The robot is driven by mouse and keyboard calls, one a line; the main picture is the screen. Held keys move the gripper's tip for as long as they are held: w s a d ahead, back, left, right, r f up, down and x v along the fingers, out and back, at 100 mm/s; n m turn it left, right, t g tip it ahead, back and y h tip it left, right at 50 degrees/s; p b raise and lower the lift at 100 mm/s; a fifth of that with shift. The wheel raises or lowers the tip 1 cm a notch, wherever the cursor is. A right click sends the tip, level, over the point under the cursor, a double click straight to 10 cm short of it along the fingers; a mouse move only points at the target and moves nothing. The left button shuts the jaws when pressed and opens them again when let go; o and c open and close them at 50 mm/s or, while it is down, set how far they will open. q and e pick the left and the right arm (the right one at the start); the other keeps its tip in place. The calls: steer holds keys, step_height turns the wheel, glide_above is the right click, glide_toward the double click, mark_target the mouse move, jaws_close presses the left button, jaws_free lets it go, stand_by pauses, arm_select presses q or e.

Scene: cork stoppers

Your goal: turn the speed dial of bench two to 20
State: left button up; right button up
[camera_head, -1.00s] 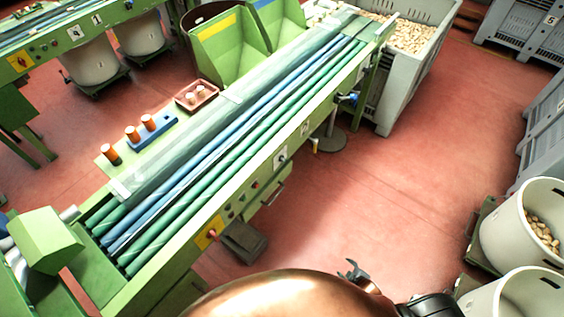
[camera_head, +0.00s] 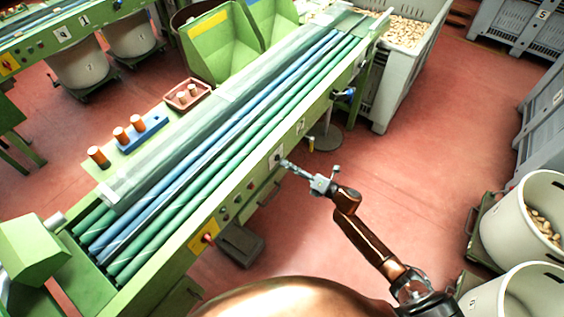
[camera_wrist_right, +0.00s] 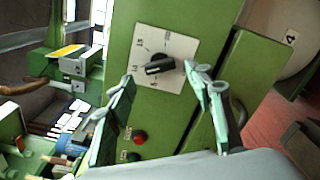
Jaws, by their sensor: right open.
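The speed dial (camera_wrist_right: 160,65) is a black knob on a white square plate (camera_wrist_right: 182,47) with numbers around it, on a green panel in the right wrist view. The knob's bar lies nearly level in the picture; I cannot tell which number it points to. My right gripper (camera_wrist_right: 160,76) is open, its fingertips on either side of the knob in the picture; contact is unclear. In the head view the right gripper (camera_head: 291,166) is at the side of the green bench (camera_head: 237,185), its tips by the white dial plate (camera_head: 277,157). My left gripper is out of view.
Red and dark buttons (camera_wrist_right: 140,137) sit below the dial plate. A yellow plate with a red switch (camera_head: 205,237) and a grey box (camera_head: 240,244) are further along the bench side. White bins of corks (camera_head: 535,215) stand at right. Red floor between is clear.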

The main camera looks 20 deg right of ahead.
mark_target(279, 159)
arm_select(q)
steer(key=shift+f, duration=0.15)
arm_select(e)
steer(key=x, duration=0.4)
steer(key=shift+s, duration=0.1)
steer(key=shift+c, duration=0.5)
steer(key=shift+d, duration=0.1)
steer(key=c, duration=1.1)
steer(key=shift+o, duration=0.2)
